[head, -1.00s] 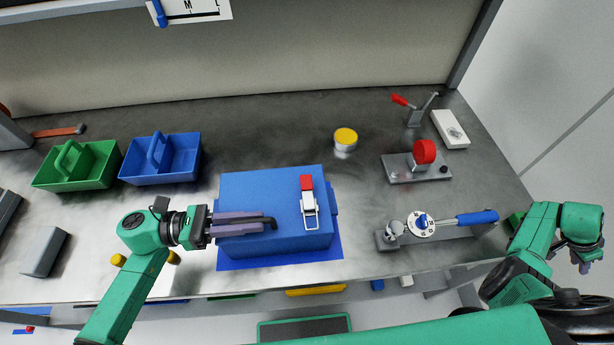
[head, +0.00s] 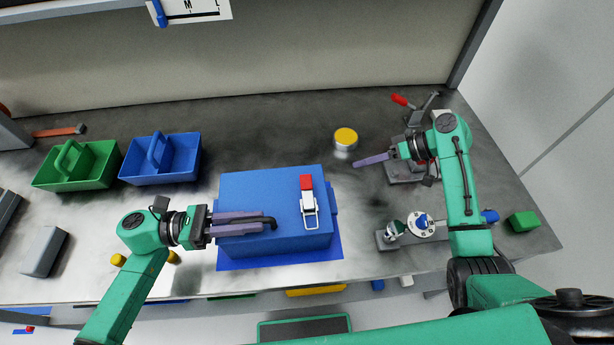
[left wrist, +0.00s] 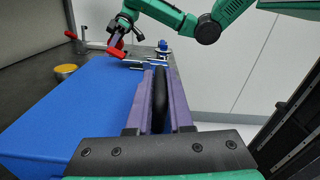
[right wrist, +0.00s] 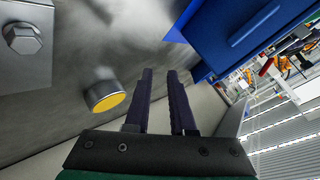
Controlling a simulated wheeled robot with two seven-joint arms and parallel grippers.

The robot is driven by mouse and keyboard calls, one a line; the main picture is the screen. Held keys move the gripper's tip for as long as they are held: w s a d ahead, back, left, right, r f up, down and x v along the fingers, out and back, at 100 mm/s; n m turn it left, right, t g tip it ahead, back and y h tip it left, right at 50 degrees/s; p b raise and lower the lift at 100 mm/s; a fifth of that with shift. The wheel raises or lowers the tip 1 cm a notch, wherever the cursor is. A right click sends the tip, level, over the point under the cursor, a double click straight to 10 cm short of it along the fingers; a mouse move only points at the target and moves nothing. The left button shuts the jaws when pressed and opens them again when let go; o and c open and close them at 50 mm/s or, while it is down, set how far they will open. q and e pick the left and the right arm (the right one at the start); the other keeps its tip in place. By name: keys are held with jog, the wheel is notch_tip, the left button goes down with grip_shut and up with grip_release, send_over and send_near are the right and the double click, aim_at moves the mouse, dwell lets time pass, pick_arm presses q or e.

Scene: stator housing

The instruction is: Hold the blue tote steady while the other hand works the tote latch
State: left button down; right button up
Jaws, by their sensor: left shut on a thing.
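The blue tote (head: 265,192) stands on a blue mat (head: 285,260) near the table's front edge. The tote latch (head: 308,205), a metal loop with a red tab (head: 306,182), sits on its top; it also shows in the left wrist view (left wrist: 117,54). My left gripper (head: 273,222) is shut on the tote's black handle (left wrist: 160,98) at the left part of the top. My right gripper (head: 357,163) is empty, right of the tote and apart from it. A gap shows between its fingers in the right wrist view (right wrist: 160,72).
A yellow-capped cylinder (head: 345,138) stands close to my right gripper. Fixtures, one with a red lever (head: 400,100) and one with a round dial (head: 421,224), lie partly behind my right arm. Blue (head: 180,175) and green (head: 95,178) caddies stand at the left.

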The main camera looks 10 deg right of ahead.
aim_at(307, 178)
jog(key=s+a+y, duration=0.1)
jog(key=a, duration=0.1)
jog(key=s+a+r+g+y, duration=0.1)
jog(key=s+a+y, duration=0.1)
jog(key=shift+s+a+r, duration=0.15)
jog(key=shift+a+r, duration=0.05)
jog(key=shift+a, duration=0.1)
jog(key=s+a+r+y, duration=0.1)
jog(key=a, duration=0.3)
jog(key=s+a+r+g+y, duration=0.1)
jog(key=s+a+r+y, duration=0.1)
jog(key=a, duration=0.1)
jog(key=s+a+r+y, duration=0.1)
jog(key=a+r+y, duration=0.1)
jog(key=a, duration=0.2)
jog(key=shift+s+a+g, duration=0.2)
jog(key=shift+a+g, duration=0.1)
jog(key=shift+g, duration=0.1)
jog(key=shift+c, duration=0.3)
grip_shut()
